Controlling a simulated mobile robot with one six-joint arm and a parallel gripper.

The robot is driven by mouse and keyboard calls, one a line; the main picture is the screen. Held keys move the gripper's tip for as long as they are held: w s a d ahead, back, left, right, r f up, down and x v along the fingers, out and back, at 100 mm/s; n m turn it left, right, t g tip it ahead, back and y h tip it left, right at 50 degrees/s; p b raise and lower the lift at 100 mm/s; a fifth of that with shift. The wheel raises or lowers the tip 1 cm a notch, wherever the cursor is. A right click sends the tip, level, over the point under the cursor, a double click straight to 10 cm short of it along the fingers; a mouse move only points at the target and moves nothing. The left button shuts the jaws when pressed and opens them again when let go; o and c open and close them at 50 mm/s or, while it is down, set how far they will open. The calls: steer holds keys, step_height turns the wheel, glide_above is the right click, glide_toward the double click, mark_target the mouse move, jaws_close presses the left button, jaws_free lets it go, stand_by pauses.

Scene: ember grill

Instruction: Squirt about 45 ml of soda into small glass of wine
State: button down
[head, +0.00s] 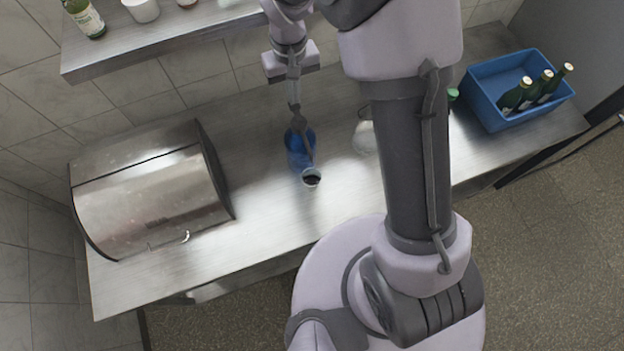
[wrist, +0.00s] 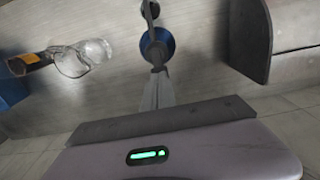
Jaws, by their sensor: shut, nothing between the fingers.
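A blue soda siphon (head: 298,152) with a dark grey head and spout stands on the steel counter. It also shows in the wrist view (wrist: 157,45), partly hidden by its own head. A small glass (head: 311,177) with dark liquid stands close in front of the siphon, by the end of the spout. In the wrist view only part of what looks like this glass (wrist: 150,9) shows at the top edge. My gripper (head: 295,106) is shut and points down at the siphon's head, with nothing between the fingers. I cannot tell whether the fingertips touch the head.
A clear glass vessel (head: 364,138) stands to the right, partly behind my arm. A blue crate (head: 487,108) with several green bottles is at the far right. A steel bread box (head: 150,190) stands at the left. A shelf (head: 165,45) overhangs the back. Counter is clear between bread box and siphon.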

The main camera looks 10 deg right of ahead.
steer(key=shift+f, duration=0.15)
steer(key=shift+f+b, duration=1)
steer(key=shift+f, duration=0.05)
stand_by(1.4)
step_height(320, 180, up, 5)
steer(key=p, duration=0.4)
steer(key=shift+r, duration=0.2)
steer(key=shift+f, duration=0.15)
